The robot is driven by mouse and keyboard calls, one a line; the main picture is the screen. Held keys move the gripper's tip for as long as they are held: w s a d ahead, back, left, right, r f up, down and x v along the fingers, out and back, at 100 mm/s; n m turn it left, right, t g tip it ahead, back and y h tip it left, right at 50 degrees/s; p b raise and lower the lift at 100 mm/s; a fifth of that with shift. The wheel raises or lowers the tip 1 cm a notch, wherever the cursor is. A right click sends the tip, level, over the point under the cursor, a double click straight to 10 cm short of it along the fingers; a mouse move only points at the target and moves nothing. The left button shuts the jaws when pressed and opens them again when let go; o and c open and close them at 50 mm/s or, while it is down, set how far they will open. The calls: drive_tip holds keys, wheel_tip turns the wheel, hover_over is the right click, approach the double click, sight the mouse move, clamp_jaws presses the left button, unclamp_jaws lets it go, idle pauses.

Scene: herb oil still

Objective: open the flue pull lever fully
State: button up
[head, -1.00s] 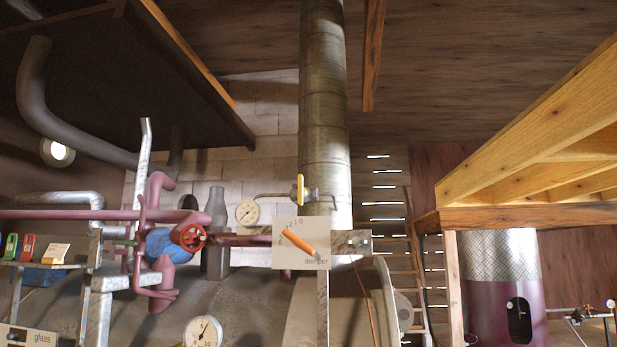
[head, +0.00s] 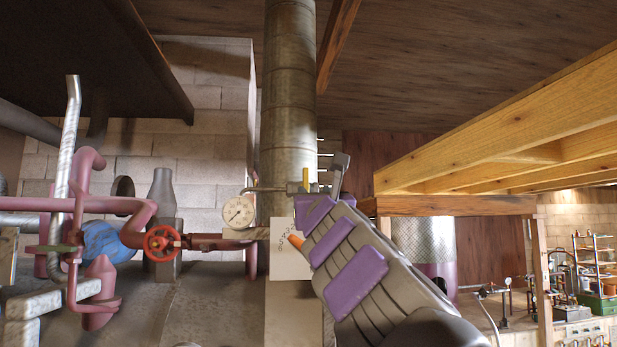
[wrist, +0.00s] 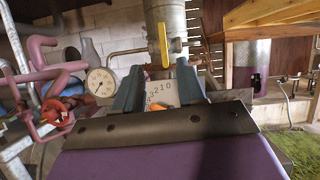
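In the wrist view the plate (wrist: 162,90) and the top of the orange lever (wrist: 157,107) show between the fingers, with the lever's lower part hidden by my gripper's body. I cannot tell whether a finger touches the lever.
A yellow valve handle (wrist: 163,45) stands just behind and above the plate. A round gauge (head: 238,212) and a red handwheel (head: 161,243) on pink pipes are to the left. A wooden beam platform (head: 500,140) overhangs on the right.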

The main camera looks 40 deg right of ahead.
drive_tip(key=d+m, duration=0.1)
drive_tip(key=p, duration=0.4)
approach(304, 175)
drive_tip(key=shift+g+h, duration=0.3)
drive_tip(key=p+x, duration=0.7)
drive_tip(key=x, duration=0.2)
drive_tip(key=shift+w+d+r+p, duration=0.1)
drive_tip(key=shift+w+r+p, duration=0.1)
drive_tip(key=shift+w+p, duration=0.3)
drive_tip(key=shift+w+d+r+p, duration=0.15)
drive_tip(key=shift+w+r+p, duration=0.05)
drive_tip(key=shift+p, duration=0.45)
drive_tip(key=shift+w+d+f, duration=0.1)
drive_tip(key=shift+w+d, duration=0.1)
drive_tip(key=shift+d, duration=0.5)
drive_tip(key=shift+a, duration=0.3)
drive_tip(key=c, duration=0.4)
clamp_jaws()
